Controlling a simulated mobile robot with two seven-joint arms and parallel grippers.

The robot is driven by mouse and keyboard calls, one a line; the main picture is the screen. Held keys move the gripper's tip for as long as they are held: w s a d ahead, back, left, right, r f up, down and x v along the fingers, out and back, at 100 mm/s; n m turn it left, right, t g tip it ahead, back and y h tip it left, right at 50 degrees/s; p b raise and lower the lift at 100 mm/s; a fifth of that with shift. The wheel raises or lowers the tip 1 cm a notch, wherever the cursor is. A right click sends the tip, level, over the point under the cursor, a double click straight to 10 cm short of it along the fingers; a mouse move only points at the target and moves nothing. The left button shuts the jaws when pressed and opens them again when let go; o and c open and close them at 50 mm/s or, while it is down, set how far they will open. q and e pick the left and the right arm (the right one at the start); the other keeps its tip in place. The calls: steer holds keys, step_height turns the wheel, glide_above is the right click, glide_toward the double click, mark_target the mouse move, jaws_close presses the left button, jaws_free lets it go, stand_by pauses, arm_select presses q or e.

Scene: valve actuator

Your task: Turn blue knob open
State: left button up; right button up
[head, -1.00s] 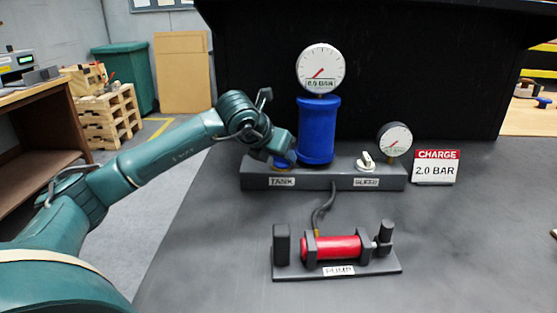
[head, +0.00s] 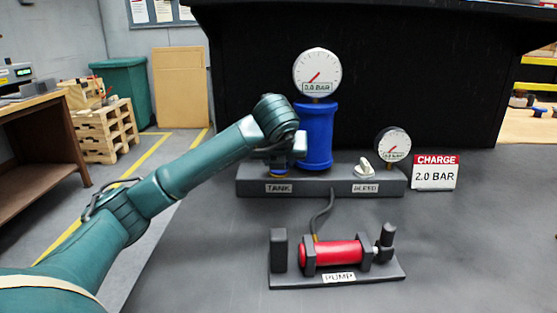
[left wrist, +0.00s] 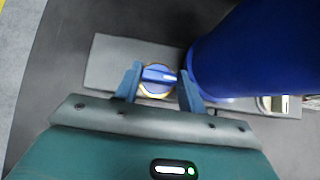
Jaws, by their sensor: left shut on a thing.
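The blue knob (left wrist: 158,76) sits on a yellow ring on the grey base, behind the TANK label (head: 279,188). My left gripper (left wrist: 158,84) reaches down over it, one finger on each side, shut on the knob. In the left wrist view the knob's grip bar lies roughly crosswise between the fingers. In the head view the gripper (head: 279,168) hides most of the knob; only a little of its lower part shows. My right gripper is in neither view.
The blue tank (head: 317,137) with a gauge (head: 317,73) stands close right of the gripper. A white knob (head: 364,171) and small gauge (head: 393,145) are farther right. A red pump (head: 332,253) lies in front. The CHARGE sign (head: 436,173) reads 2.0 BAR.

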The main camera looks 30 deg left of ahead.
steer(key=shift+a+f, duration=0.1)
arm_select(q)
steer(key=o, duration=1)
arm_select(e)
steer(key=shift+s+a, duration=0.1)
arm_select(q)
steer(key=shift+d+r, duration=0.1)
steer(key=shift+r, duration=0.05)
